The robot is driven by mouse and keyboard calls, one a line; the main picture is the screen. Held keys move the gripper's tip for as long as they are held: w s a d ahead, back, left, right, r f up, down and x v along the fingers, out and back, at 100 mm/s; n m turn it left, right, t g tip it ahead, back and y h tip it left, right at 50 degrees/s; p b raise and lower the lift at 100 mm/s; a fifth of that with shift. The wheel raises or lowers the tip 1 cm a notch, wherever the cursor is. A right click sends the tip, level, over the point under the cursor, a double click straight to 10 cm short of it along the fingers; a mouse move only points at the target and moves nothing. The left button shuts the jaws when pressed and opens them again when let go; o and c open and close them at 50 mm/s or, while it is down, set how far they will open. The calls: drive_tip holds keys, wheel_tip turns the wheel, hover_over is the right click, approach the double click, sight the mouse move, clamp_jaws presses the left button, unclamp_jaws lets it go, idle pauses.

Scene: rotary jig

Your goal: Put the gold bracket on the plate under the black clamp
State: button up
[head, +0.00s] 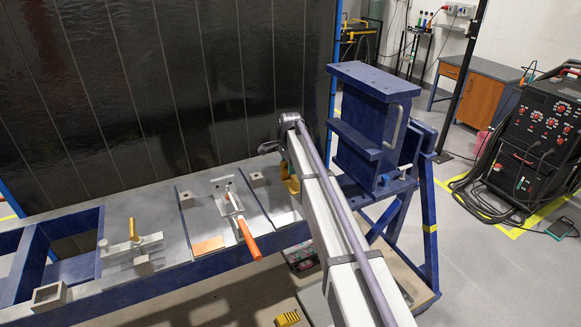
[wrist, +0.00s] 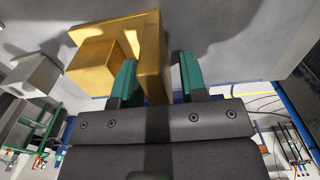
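In the wrist view the gold bracket (wrist: 108,48) is an L-shaped piece with a block and an upright plate. My gripper (wrist: 157,78) has green fingertips on either side of the bracket's plate; a gap shows at the right finger, so it looks open around the bracket. In the head view a bit of the gold bracket (head: 292,186) shows beside my arm, which hides the gripper. A toggle clamp with an orange handle (head: 249,238) stands on a grey plate (head: 216,197) on the bench. No clamp looks clearly black.
A grey hollow block (head: 48,297) sits at the bench's left front. A blue steel fixture (head: 372,115) rises right of my arm.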

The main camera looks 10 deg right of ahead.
drive_tip(key=shift+r, duration=0.15)
wheel_tip(320, 180, up, 12)
drive_tip(key=p, duration=1.2)
drive_tip(key=shift+r+p, duration=0.2)
drive_tip(key=shift+p, duration=0.15)
drive_tip(key=shift+f, duration=0.15)
